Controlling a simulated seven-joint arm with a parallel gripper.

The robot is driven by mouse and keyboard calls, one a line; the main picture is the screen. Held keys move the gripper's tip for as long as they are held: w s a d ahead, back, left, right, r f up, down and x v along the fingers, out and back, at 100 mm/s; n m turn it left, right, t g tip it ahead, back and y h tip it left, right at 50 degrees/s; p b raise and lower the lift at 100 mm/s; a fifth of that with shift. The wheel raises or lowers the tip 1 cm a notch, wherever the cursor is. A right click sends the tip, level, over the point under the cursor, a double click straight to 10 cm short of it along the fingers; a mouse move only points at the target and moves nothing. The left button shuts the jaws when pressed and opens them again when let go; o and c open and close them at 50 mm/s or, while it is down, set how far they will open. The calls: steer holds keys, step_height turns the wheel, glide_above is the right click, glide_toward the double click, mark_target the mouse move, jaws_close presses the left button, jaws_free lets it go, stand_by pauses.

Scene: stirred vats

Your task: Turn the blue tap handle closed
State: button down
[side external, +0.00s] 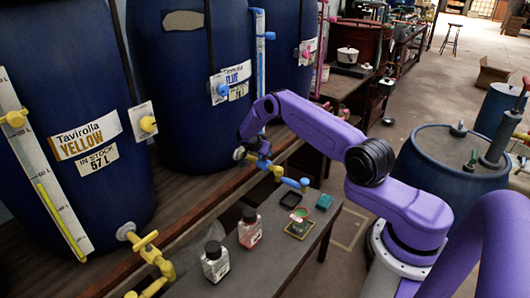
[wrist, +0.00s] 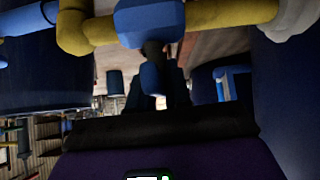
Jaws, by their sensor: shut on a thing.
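The blue tap sits on a yellow pipe (side external: 278,171) low in front of the vat labelled blue (side external: 190,60). In the wrist view its blue body (wrist: 150,22) is at the top, on the yellow pipe (wrist: 230,14). The blue handle (wrist: 151,78) extends from it toward my gripper. My gripper (side external: 250,152) is at the tap in the side view, and its dark fingers (wrist: 160,88) are shut on the handle. The fingers and arm partly hide the handle, so its exact angle is hard to tell.
Bottles (side external: 215,262) and (side external: 250,230) and small trays (side external: 299,224) stand on the low bench below. A blue barrel (side external: 450,165) is at right. Open floor lies behind.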

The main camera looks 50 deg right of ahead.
steer(key=shift+s+m+g, duration=0.1)
steer(key=shift+m+g, duration=0.3)
steer(key=shift+m, duration=0.1)
steer(key=c, duration=1.2)
jaws_free()
steer(key=shift+o, duration=0.2)
steer(key=shift+r, duration=0.1)
steer(key=v, duration=1.7)
steer(key=shift+a, duration=0.15)
